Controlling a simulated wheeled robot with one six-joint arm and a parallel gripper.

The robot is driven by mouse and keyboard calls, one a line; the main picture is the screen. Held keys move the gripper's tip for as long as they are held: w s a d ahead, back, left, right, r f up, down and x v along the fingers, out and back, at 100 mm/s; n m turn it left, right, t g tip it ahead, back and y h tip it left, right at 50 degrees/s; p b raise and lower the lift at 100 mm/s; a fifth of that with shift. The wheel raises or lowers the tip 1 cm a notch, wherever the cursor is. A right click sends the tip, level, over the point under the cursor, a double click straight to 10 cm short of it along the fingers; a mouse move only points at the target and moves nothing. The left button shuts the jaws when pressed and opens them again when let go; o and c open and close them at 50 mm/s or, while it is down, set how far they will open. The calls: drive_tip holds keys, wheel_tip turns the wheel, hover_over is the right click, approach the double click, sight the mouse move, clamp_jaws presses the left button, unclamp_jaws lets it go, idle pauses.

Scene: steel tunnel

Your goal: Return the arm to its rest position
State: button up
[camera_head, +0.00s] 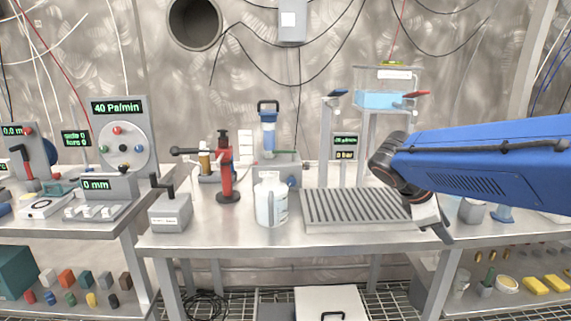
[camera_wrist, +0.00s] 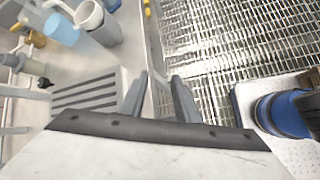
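My arm comes in from the right of the head view as a thick blue link, bent down at a dark joint. My gripper (camera_head: 441,228) hangs at the front right of the middle bench, beside the slatted rack; its fingers partly overlap in that view. In the wrist view my gripper (camera_wrist: 160,88) shows two grey fingers spread apart with nothing between them. The bench edge and the floor grating lie beyond them.
The slatted rack (camera_head: 358,210) stands left of my gripper. A white jug (camera_head: 271,202), red pump (camera_head: 228,178) and grey box (camera_head: 170,212) stand further left. A clear tank (camera_head: 386,95) rises behind. Grating floor (camera_wrist: 235,45) is open below. Right bench holds cups (camera_head: 473,210).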

drive_tip(key=s+a+f+m+t+y, duration=0.1)
drive_tip(key=s+a+f+m+y, duration=0.1)
drive_tip(key=s, duration=0.4)
drive_tip(key=s+a+f+m+t+y, duration=0.1)
drive_tip(key=s+a+f+m+y, duration=0.2)
drive_tip(key=s+a+f+m, duration=0.1)
drive_tip(key=s+a+f+m+y, duration=0.3)
drive_tip(key=s+f+m, duration=0.1)
drive_tip(key=s+m, duration=0.3)
drive_tip(key=shift+s+f+m+t, duration=0.25)
drive_tip(key=shift+s+m+t, duration=0.15)
drive_tip(key=shift+s, duration=0.55)
